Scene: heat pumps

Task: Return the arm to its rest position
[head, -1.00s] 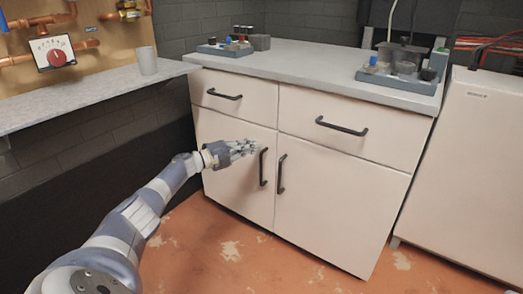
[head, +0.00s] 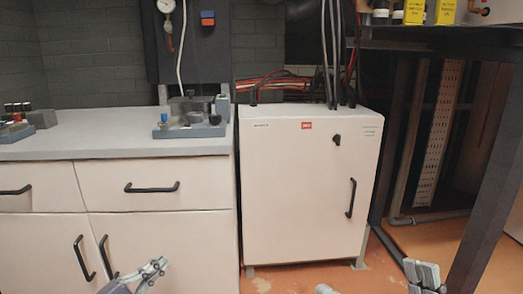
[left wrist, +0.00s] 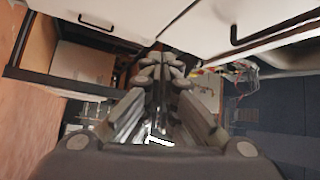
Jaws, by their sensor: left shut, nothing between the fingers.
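My left gripper (head: 154,270) is at the bottom of the head view, in front of the white cabinet (head: 170,225). It is just right of the two upright black door handles, the left one (head: 84,258) and the right one (head: 108,257). In the left wrist view its fingers (left wrist: 162,72) are together and hold nothing. A black handle (left wrist: 275,30) on a white front shows beyond them, apart from them. Grey parts (head: 424,275) at the bottom right of the head view look like my right gripper, cut by the frame edge; their state is unclear.
A dark metal frame (head: 490,170) stands at the far right. Orange floor (head: 385,275) shows between them.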

